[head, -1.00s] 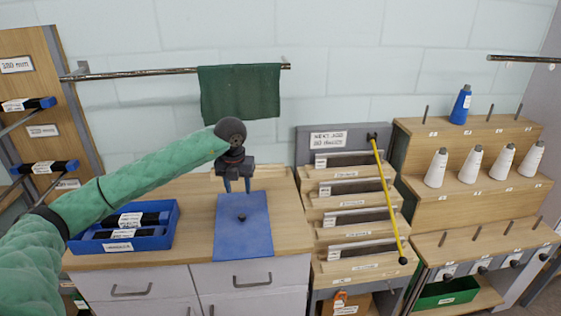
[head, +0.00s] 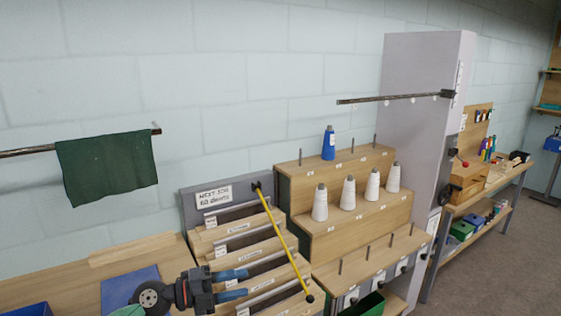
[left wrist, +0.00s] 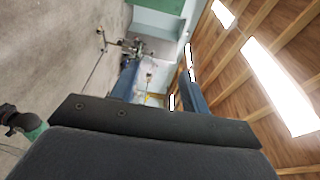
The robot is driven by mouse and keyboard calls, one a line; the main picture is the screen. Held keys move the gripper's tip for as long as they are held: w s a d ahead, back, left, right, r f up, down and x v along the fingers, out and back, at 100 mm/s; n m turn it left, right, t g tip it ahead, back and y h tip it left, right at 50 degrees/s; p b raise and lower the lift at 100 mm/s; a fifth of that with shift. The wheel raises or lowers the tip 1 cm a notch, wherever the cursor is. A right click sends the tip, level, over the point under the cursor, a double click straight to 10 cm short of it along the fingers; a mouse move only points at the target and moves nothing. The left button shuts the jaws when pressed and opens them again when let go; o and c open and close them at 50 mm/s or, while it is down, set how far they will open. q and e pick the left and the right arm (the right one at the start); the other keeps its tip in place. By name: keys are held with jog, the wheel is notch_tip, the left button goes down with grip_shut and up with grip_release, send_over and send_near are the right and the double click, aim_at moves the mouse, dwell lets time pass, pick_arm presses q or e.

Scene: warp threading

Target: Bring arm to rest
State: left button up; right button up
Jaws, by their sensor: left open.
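My left gripper (head: 234,285) shows at the bottom of the head view, with its two blue fingers apart and pointing right. Nothing is between them. It is in front of the lower steps of the stepped reed rack (head: 205,238), and I cannot tell how far apart they are. In the left wrist view the blue fingers (left wrist: 160,88) are also apart and empty, with the ceiling and wall beyond. Most of the left arm is below the picture's edge. My right gripper is not in the head view.
A yellow rod (head: 283,240) slants across the rack. A stepped wooden stand (head: 300,232) holds white cones (head: 348,193) and a blue cone (head: 328,143). A green cloth (head: 105,168) hangs on a rail. A blue mat (head: 128,285) lies on the counter. A grey cabinet (head: 415,110) and workbench (head: 485,200) stand right.

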pick_arm(q)
jog(key=s+a+f+n+t+y, duration=0.3)
jog(key=a+f+n+t+y, duration=0.25)
jog(key=n+y, duration=0.6)
jog(key=s+a+f+n+t+y, duration=0.3)
jog(key=a+f+n+t+y, duration=0.3)
jog(key=n, duration=1.1)
jog(key=s+f+n+g, duration=0.1)
jog(key=s+f+g, duration=0.65)
jog(key=s, duration=0.45)
jog(key=s+f+n+g, duration=0.1)
jog(key=s+f+g, duration=0.5)
jog(key=s+f, duration=0.45)
jog(key=s+d+f+g, duration=0.1)
jog(key=s+d+f, duration=0.1)
jog(key=f, duration=1.7)
jog(key=s+d+f+g+h, duration=0.1)
jog(key=s+f, duration=0.3)
jog(key=f, duration=1.4)
jog(key=shift+s+d+f, duration=0.2)
jog(key=shift+d+f, duration=0.15)
jog(key=shift+d, duration=0.3)
